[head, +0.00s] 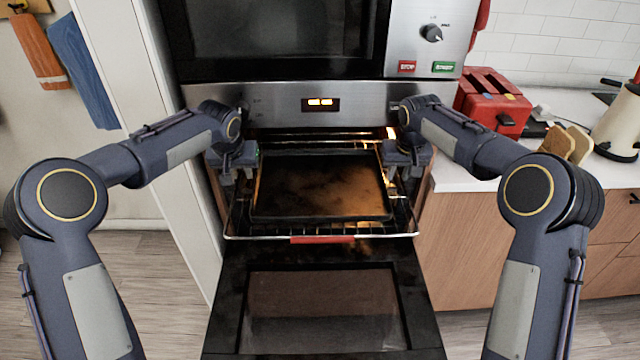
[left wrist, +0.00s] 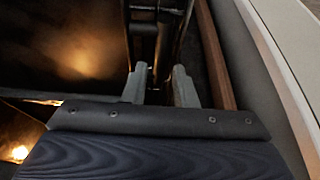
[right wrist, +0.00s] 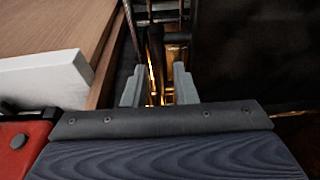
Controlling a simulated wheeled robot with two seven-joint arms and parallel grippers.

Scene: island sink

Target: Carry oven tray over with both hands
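The oven tray (head: 318,190) is a dark, shallow rectangular pan with a brownish, stained surface. It lies level on the pulled-out wire rack (head: 408,222) inside the open oven. My left gripper (head: 234,178) is at the tray's left side, and my right gripper (head: 404,172) is at its right side. In the left wrist view the two fingers (left wrist: 160,72) stand apart, with a dark rim between or just beyond them. In the right wrist view the fingers (right wrist: 158,74) are also apart around a dark edge. I cannot tell whether either touches the tray.
The oven door (head: 320,305) hangs open in front, below the rack's red front grip (head: 322,239). A white cabinet panel (head: 170,130) stands close on the left. On the right, a counter (head: 455,178) holds a red toaster (head: 492,102) and a cream kettle (head: 618,125).

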